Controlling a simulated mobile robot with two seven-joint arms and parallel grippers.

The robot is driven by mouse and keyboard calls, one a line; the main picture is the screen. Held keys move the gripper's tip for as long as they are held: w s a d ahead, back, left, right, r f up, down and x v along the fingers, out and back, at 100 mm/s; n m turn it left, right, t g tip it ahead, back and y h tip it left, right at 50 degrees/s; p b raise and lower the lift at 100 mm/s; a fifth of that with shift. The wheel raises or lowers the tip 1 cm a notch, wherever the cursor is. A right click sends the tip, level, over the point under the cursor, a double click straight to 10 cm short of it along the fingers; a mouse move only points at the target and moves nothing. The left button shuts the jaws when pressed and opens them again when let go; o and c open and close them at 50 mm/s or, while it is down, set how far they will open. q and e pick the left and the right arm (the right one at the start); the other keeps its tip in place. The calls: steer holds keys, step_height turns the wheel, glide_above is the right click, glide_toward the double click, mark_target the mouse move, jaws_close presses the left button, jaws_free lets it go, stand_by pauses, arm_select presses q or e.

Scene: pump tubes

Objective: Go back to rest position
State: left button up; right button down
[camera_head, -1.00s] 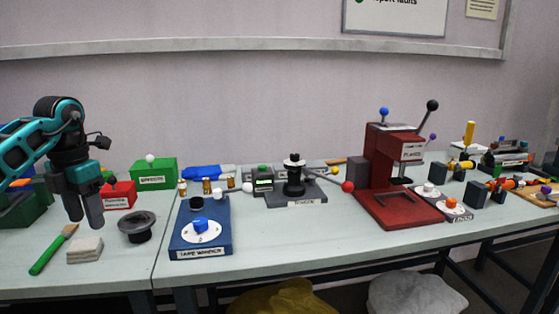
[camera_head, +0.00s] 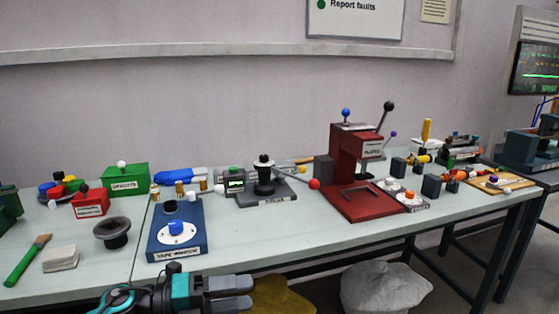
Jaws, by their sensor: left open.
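My left gripper (camera_head: 229,294) is at the bottom of the head view, in front of the table's near edge and pointing right. Its two fingers lie nearly level, with a narrow gap between them, and hold nothing that I can see. My left forearm is mostly cut off by the bottom edge. My right gripper is not in view.
The pale table (camera_head: 300,225) carries a blue dial unit (camera_head: 176,243), a red press (camera_head: 365,203), a green box (camera_head: 124,181), a small red box (camera_head: 91,204), a dark round cup (camera_head: 112,232) and a green-handled brush (camera_head: 27,262). Sacks (camera_head: 385,290) lie below.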

arm_select(q)
steer(key=s+a+f+n+t+y, duration=0.2)
steer(key=s+f+n+y, duration=0.3)
steer(key=n, duration=0.5)
steer(key=s+a+f+n+t+y+p, duration=0.1)
steer(key=s+a+f+n+y, duration=0.3)
steer(key=f+n, duration=0.4)
steer(key=s+a+f+n+t+y+p, duration=0.1)
steer(key=s+a+f+n+t+y, duration=0.2)
steer(key=n, duration=1.1)
steer(key=s+f+y, duration=0.2)
steer(key=s+f, duration=0.1)
steer(key=s, duration=0.2)
steer(key=shift+s+a+f+y, duration=0.3)
steer(key=shift+a+f+y, duration=0.1)
